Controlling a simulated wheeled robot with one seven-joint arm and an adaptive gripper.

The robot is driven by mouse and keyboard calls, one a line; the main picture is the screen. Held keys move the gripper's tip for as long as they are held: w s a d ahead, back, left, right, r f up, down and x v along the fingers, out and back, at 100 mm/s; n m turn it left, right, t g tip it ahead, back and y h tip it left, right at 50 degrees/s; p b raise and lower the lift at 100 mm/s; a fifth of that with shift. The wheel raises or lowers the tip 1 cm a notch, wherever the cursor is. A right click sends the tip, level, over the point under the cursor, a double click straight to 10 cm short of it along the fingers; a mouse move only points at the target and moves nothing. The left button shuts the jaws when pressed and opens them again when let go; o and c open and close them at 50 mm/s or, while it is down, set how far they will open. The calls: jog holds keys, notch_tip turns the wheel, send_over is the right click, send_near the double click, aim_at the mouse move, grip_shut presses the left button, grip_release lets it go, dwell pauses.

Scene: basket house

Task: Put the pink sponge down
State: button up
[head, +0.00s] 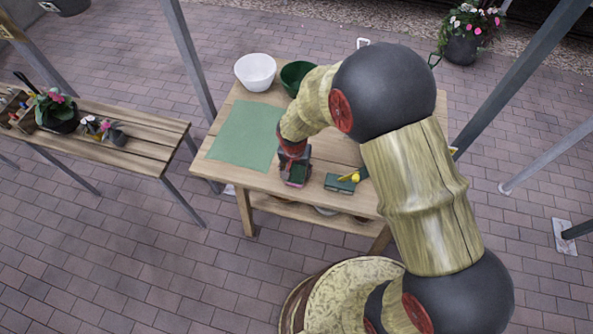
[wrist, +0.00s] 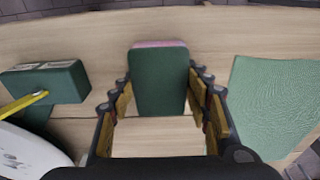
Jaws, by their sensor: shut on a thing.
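The pink sponge (wrist: 158,80) shows a dark green face and a thin pink edge in the wrist view. It sits between the two fingers of my gripper (wrist: 160,92), which is shut on it. In the head view my gripper (head: 293,158) is over the front part of the wooden table, and the sponge (head: 296,179) shows just below it. I cannot tell whether the sponge touches the tabletop.
A green mat (head: 243,138) lies left of my gripper. A dark green block (head: 338,184) with a yellow-handled thing (head: 352,176) is to the right. A white bowl (head: 255,70) and a green bowl (head: 292,75) stand behind. Bare table (head: 237,178) shows at the front left.

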aim_at(295, 174)
jog(key=o, duration=1.2)
jog(key=shift+f, duration=0.25)
jog(key=shift+r, duration=0.1)
jog(key=shift+r+p, duration=0.25)
jog(key=shift+p, duration=0.1)
jog(key=r+p, duration=0.1)
jog(key=r, duration=0.3)
jog(key=s+r, duration=0.1)
jog(key=r, duration=0.3)
jog(key=r+p, duration=0.1)
jog(key=r, duration=0.3)
jog(key=shift+s+a+p, duration=0.15)
jog(key=shift+a+p, duration=0.15)
